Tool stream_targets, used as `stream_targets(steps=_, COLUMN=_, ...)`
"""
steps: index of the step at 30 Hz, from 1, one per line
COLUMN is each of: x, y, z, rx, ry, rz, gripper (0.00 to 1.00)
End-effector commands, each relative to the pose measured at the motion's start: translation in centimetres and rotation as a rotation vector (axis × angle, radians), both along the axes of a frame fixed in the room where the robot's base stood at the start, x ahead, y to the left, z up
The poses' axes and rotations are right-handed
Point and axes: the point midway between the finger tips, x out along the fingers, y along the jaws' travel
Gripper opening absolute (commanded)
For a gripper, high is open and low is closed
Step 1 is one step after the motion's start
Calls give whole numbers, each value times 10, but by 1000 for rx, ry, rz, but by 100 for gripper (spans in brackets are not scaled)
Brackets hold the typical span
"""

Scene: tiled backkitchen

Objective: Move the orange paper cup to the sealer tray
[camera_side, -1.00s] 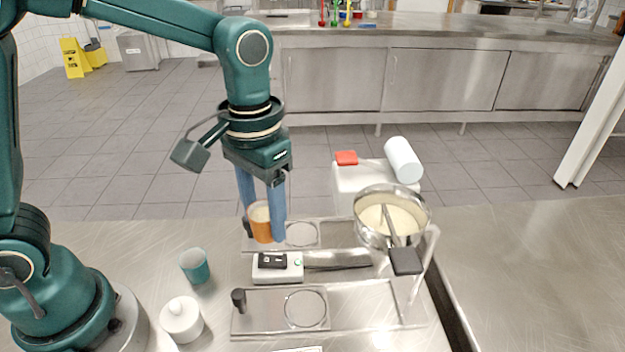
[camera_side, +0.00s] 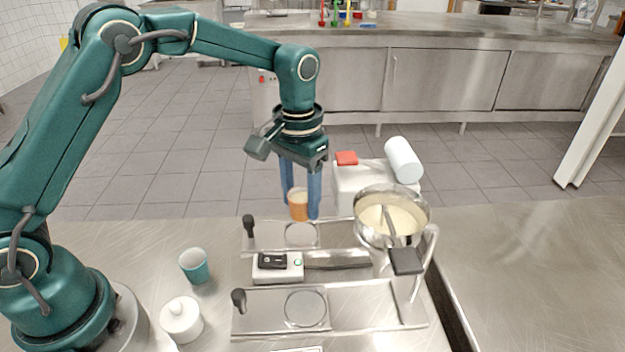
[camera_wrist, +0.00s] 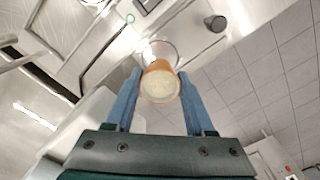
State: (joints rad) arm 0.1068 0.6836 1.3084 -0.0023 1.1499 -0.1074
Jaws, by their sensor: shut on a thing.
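The orange paper cup (camera_side: 298,205) is held upright between the blue fingers of my gripper (camera_side: 302,204), which is shut on it. It holds something pale, seen from above in the wrist view (camera_wrist: 159,86). The cup hangs just above the rear sealer tray (camera_side: 262,236), over or slightly behind its round recess (camera_side: 301,234); a gap seems to remain below it. In the wrist view the recess rim (camera_wrist: 165,47) shows partly behind the cup. A second, front tray (camera_side: 262,312) has an empty round recess.
A metal pot of batter (camera_side: 365,228) with a dark-ended handle stands right of the trays. A teal cup (camera_side: 194,266) and a white lidded jar (camera_side: 181,321) stand at left. A black-topped switch box (camera_side: 278,268) sits between the trays. A white roll (camera_side: 403,160) is behind.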

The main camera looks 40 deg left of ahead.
Motion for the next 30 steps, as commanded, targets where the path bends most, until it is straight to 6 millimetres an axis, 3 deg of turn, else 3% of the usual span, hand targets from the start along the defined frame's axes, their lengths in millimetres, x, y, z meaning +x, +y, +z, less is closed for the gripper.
stream_targets(steps=18, x=-2, y=0, z=-36, rx=0, ry=0, rz=-1, gripper=0)
stream_targets(steps=30, x=-2, y=0, z=-39, rx=0, ry=0, rz=-1, gripper=0)
